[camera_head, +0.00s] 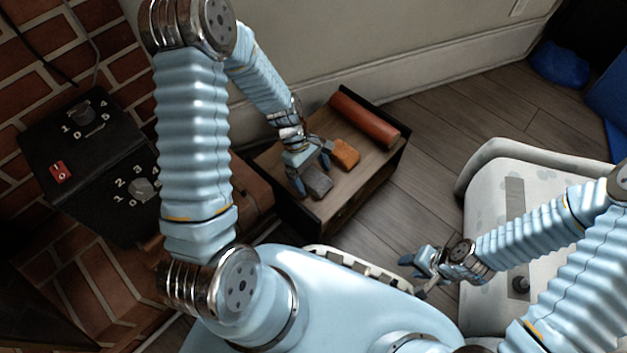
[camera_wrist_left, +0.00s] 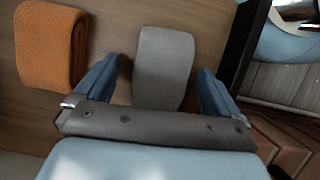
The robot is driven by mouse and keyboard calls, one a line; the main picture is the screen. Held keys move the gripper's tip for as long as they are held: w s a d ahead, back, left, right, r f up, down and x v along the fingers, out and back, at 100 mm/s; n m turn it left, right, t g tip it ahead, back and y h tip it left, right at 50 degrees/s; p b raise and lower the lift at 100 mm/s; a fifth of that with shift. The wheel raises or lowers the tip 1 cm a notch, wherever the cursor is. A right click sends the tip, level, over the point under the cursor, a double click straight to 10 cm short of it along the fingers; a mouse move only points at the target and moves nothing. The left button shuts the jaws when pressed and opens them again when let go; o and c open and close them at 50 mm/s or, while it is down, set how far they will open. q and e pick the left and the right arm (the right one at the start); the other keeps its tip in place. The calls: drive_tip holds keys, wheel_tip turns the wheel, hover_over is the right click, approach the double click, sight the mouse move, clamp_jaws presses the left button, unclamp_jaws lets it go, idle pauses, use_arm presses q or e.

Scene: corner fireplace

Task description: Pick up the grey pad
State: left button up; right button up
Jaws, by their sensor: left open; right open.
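The grey pad (camera_head: 317,181) lies on the wooden top of a low box-like table, beside an orange pad. In the left wrist view the grey pad (camera_wrist_left: 163,66) sits between my left gripper's two fingers, with a gap on each side. My left gripper (camera_head: 312,177) is open and points down at the pad; it also shows in the left wrist view (camera_wrist_left: 157,90). The near end of the pad is hidden behind the gripper's palm there. My right gripper (camera_head: 412,275) is open and empty, away from the table near the white chair.
The orange pad (camera_head: 345,153) lies close by on the table (camera_head: 358,185), also seen in the left wrist view (camera_wrist_left: 50,48). An orange-brown roll (camera_head: 364,118) lies along the table's far edge. A black control box (camera_head: 85,165) stands at left; a white chair (camera_head: 500,190) at right.

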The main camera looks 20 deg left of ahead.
use_arm(q)
drive_tip(key=c, duration=1.1)
drive_tip(key=shift+r, duration=0.1)
